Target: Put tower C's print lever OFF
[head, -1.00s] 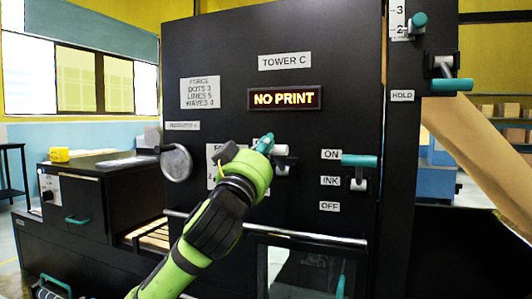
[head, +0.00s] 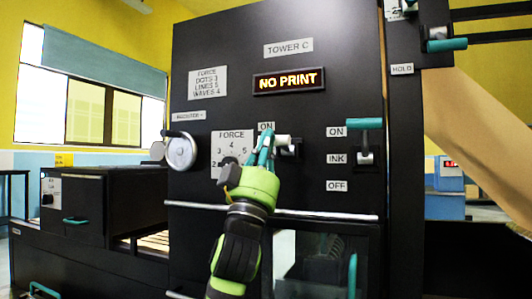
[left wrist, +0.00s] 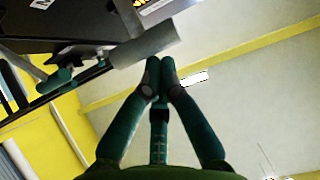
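Tower C's black panel (head: 335,225) fills the middle of the head view, with a lit NO PRINT sign (head: 289,80). The lever with a pale grey handle (head: 285,141), just below an ON label (head: 266,127), is partly covered by my left gripper (head: 264,146); its name label is hidden. My left gripper's teal fingers are at the handle's left end. In the left wrist view the fingertips (left wrist: 160,72) are together with nothing seen between them, and the grey handle (left wrist: 145,47) is close beside the tips. Whether they touch I cannot tell. My right gripper is not in view.
The INK lever (head: 365,124) with a teal handle stands at its ON label, right of the grey one. A handwheel (head: 181,151) and a FORCE scale (head: 231,146) are left of the gripper. A metal rail (head: 315,213) runs below. Brown paper (head: 475,150) slants at right.

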